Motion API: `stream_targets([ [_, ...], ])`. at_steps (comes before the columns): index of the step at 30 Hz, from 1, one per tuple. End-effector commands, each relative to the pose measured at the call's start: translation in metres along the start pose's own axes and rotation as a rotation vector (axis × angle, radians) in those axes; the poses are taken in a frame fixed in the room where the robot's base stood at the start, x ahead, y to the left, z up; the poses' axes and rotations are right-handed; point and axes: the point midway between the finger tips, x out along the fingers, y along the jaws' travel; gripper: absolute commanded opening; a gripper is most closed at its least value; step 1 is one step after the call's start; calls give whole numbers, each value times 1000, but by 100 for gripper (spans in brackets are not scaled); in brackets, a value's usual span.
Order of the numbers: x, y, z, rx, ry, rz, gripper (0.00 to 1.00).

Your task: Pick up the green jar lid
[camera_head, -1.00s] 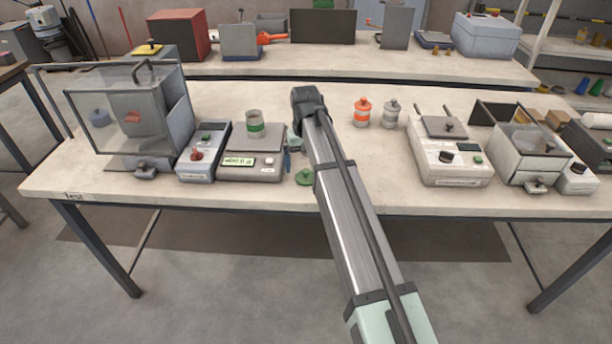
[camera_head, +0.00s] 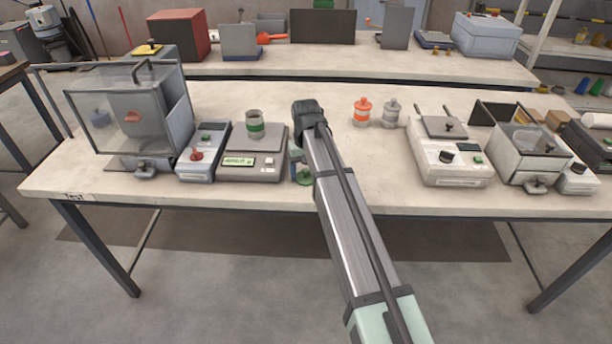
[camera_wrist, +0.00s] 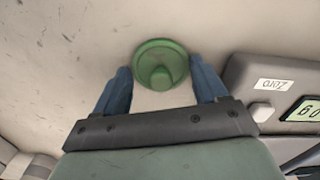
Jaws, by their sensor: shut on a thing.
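The green jar lid (camera_wrist: 161,62) is a round disc with a knob, seen from above in the wrist view. In the head view the lid (camera_head: 304,177) is at the table's front part, just right of the scale, partly hidden by my arm. My gripper (camera_wrist: 162,86) has its two blue fingers on either side of the lid and is shut on it. In the head view my gripper (camera_head: 297,158) is mostly hidden behind my arm. I cannot tell whether the lid touches the table. An open jar with a green band (camera_head: 255,126) stands on the scale.
The scale (camera_head: 251,166) stands close to the left of the lid; its corner also shows in the wrist view (camera_wrist: 250,75). An orange-banded jar (camera_head: 362,113) and a grey jar (camera_head: 391,114) stand behind to the right.

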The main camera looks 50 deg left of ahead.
Motion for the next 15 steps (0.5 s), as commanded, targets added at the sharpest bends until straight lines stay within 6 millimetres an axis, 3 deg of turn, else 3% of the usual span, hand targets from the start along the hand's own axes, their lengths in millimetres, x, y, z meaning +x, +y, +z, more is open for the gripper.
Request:
stream_targets([
  [5, 0, 0, 0, 0, 0, 0, 43],
  [15, -8, 0, 0, 0, 1, 0, 43],
])
